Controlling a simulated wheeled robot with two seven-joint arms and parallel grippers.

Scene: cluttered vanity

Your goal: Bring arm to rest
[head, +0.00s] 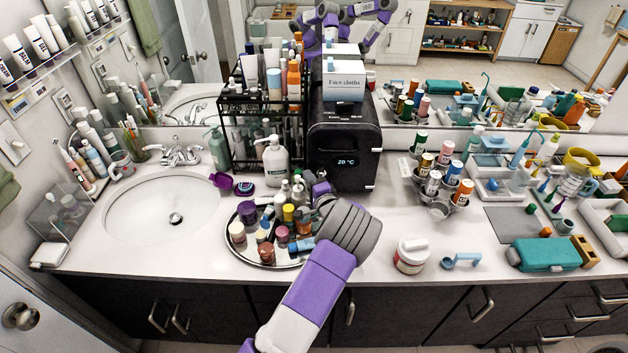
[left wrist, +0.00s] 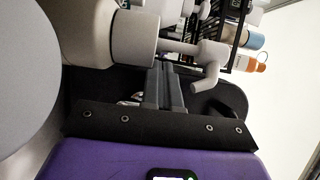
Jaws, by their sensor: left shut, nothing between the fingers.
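My left arm comes in from the bottom middle of the head view, its purple and grey wrist over the right edge of the round tray (head: 240,256). My left gripper (head: 302,214) is partly hidden by the wrist and sits low among the bottles on the tray. In the left wrist view its two grey fingers (left wrist: 163,88) are together, with nothing between them. A pale pump bottle (left wrist: 135,40) with a bent nozzle is close beside the fingertips; I cannot tell whether they touch. My right gripper is not in view.
A black cooler box (head: 345,150) with face cloths boxes on top stands behind the gripper. A black wire rack (head: 262,105) and a white pump bottle (head: 276,163) are behind the tray. A white jar (head: 411,254) stands to the right. Counter between wrist and jar is mostly clear.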

